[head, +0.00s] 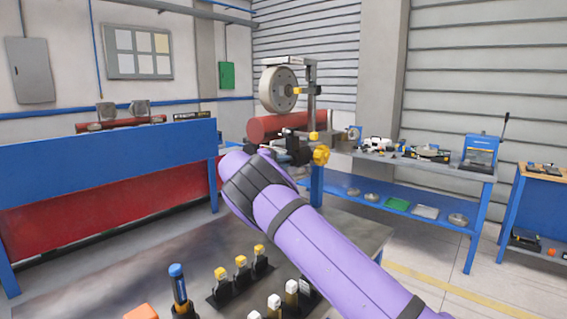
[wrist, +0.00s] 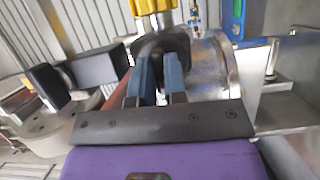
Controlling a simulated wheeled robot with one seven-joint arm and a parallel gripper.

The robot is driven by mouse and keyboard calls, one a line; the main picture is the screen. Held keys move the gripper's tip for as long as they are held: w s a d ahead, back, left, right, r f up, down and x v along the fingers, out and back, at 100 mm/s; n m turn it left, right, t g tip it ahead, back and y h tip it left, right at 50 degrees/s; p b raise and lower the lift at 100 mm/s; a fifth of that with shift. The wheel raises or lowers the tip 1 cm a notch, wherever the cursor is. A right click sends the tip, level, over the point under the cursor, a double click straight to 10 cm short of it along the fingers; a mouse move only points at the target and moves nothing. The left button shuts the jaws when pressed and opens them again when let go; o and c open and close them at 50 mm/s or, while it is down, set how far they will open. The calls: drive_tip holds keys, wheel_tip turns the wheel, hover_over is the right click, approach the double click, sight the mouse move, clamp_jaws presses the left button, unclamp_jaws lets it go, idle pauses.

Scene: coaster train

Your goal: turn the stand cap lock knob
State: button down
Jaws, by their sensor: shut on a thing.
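The stand (head: 311,82) rises behind the table and carries a large pale wheel (head: 279,90). A yellow knob (head: 321,155) sits low on the stand, right of my gripper (head: 293,150). In the wrist view, my gripper (wrist: 160,62) has its two blue fingers close together on a dark rounded part, seemingly a knob (wrist: 160,43). A ribbed yellow knob (wrist: 152,7) is just beyond the fingertips, cut by the top edge. I cannot tell for sure which is the cap lock knob. In the head view my arm hides much of the grip.
A red cylinder (head: 277,126) lies behind my gripper. A shiny metal cylinder (wrist: 213,66) is close right of the fingers, and a black block (wrist: 95,69) is to the left. Yellow-topped tools (head: 241,270) stand on the near table. A side bench (head: 425,166) holds parts.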

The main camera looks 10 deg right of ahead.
drive_tip(key=c, duration=1.2)
unclamp_jaws()
drive_tip(key=shift+o, duration=0.2)
drive_tip(key=v, duration=1.1)
drive_tip(key=shift+w+f, duration=0.1)
